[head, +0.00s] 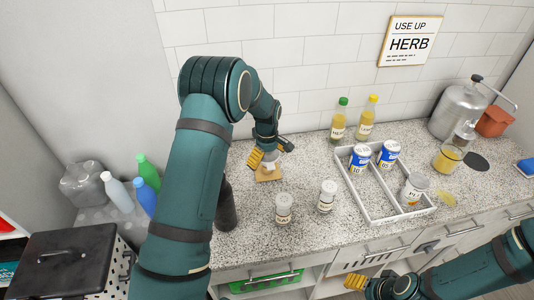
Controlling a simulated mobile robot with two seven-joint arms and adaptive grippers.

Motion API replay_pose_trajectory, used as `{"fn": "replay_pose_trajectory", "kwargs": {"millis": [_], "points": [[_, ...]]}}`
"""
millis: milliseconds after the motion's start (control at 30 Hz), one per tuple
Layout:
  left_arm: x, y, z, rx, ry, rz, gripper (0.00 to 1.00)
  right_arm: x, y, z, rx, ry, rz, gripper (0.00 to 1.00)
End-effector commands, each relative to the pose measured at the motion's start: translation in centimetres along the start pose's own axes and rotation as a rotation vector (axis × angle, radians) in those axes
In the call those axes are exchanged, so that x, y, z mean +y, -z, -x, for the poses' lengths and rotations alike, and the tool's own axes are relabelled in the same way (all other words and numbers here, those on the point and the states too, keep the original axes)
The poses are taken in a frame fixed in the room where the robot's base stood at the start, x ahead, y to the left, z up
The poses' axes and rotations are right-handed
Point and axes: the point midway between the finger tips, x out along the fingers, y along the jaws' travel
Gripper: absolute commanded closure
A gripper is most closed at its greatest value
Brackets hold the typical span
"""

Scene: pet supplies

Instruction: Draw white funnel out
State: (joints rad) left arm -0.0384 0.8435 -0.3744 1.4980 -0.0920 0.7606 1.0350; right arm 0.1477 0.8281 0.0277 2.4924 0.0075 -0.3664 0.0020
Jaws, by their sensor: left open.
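My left gripper (270,153) reaches down over the back of the counter, with its fingers apart. A small white object, likely the white funnel (269,164), shows just below and between the fingers. It is partly hidden by the gripper, and I cannot tell whether the fingers touch it. Under it is a tan wooden block or stand (267,176) on the counter. My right gripper (362,283) is low at the front, before the drawers and away from the counter top. I cannot tell how far its fingers are apart.
A white divided tray (372,203) with cans is at right. Two oil bottles (339,123) stand by the wall. A steel tank (458,109) is far right.

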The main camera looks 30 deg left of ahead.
Motion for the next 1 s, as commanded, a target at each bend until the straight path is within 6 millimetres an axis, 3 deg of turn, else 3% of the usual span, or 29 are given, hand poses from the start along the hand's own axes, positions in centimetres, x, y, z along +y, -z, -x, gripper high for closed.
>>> {"fn": "replay_pose_trajectory", "kwargs": {"millis": [200, 233, 333, 367, 400, 1000], "points": [[0.0, 0.01, -0.04, 0.0, 0.0, 0.0, 0.0, 0.0, 0.0, 0.0, 0.0, 0.0, 0.0, 0.35], [0.0, 0.01, -0.04, 0.0, 0.0, 0.0, 0.04, 0.0, 0.0, 0.0, 0.0, 0.0, 0.0, 0.35], [0.0, 0.02, -0.03, 0.0, 0.0, 0.0, 0.39, 0.0, 0.0, 0.0, 0.0, 0.0, 0.0, 0.35], [0.0, 0.02, -0.02, 0.0, 0.0, 0.0, 0.48, 0.0, 0.0, 0.0, 0.0, 0.0, 0.0, 0.35], [0.0, 0.01, -0.03, 0.0, 0.0, 0.0, 0.51, 0.0, 0.0, 0.0, 0.0, 0.0, 0.0, 0.35], [0.01, 0.01, 0.75, 0.0, 0.0, 0.0, 0.56, -0.17, 0.06, 0.44, 0.0, 0.0, 0.0, 0.35]]}}
